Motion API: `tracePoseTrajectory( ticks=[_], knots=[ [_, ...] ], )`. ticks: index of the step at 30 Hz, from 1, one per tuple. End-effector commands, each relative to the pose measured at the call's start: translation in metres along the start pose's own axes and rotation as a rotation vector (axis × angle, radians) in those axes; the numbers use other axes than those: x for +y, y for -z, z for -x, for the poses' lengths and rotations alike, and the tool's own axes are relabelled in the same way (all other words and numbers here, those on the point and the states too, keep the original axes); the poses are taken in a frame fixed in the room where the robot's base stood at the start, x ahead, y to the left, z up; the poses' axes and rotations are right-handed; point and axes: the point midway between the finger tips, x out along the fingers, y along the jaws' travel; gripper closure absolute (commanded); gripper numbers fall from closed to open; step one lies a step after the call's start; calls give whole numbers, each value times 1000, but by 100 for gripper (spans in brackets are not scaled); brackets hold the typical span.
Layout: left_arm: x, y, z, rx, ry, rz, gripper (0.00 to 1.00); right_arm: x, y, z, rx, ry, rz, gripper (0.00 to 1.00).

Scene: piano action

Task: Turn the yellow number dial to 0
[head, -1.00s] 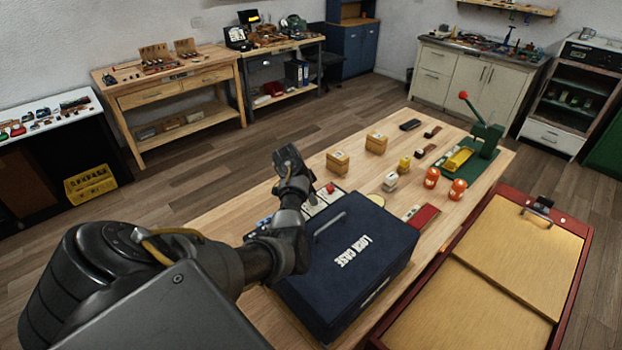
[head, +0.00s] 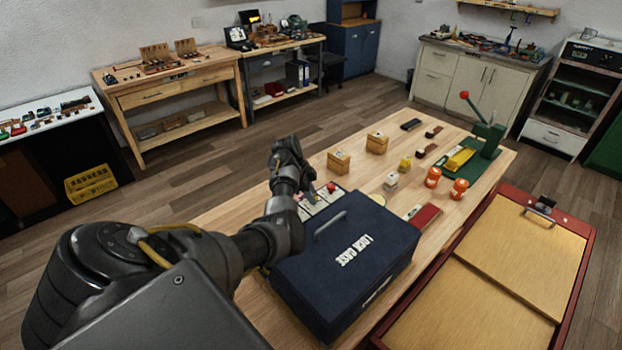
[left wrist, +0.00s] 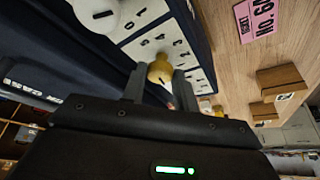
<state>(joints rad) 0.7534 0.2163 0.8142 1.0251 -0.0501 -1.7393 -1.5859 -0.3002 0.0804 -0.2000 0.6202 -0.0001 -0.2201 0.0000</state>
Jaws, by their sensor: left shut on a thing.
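The yellow number dial (left wrist: 160,68) shows in the left wrist view as a round knob on a white panel (left wrist: 150,43) printed with black digits. My left gripper (left wrist: 160,88) is shut on the dial, with one dark finger on each side of it. A dark pointer mark shows on the dial's face; I cannot tell which digit it points to. A white dial (left wrist: 97,12) sits beside it on the same panel. In the head view, my left gripper (head: 308,193) is over the panel (head: 330,196), behind the navy case, and hides most of the yellow dial. My right gripper is not in view.
The navy "LOOM CASE" box (head: 345,250) stands close to my left forearm. A red-framed case (head: 520,260) is at the right.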

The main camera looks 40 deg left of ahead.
Motion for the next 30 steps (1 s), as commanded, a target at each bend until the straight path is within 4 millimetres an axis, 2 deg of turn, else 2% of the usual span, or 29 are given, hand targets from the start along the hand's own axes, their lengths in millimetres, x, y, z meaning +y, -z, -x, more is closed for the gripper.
tracePoseTrajectory(
  ticks=[7,8,12,23,26,30],
  knots=[
    [-1,1,1,0,3,-2,93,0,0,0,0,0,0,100],
    [-1,1,1,0,3,-2,69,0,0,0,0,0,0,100],
    [-1,0,1,0,2,-2,51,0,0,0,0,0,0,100],
    [-1,0,4,0,3,-1,50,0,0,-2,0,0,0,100],
    [-2,0,15,0,6,-2,50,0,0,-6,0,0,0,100],
    [-2,-1,42,0,7,0,50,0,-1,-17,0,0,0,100]
  ],
)
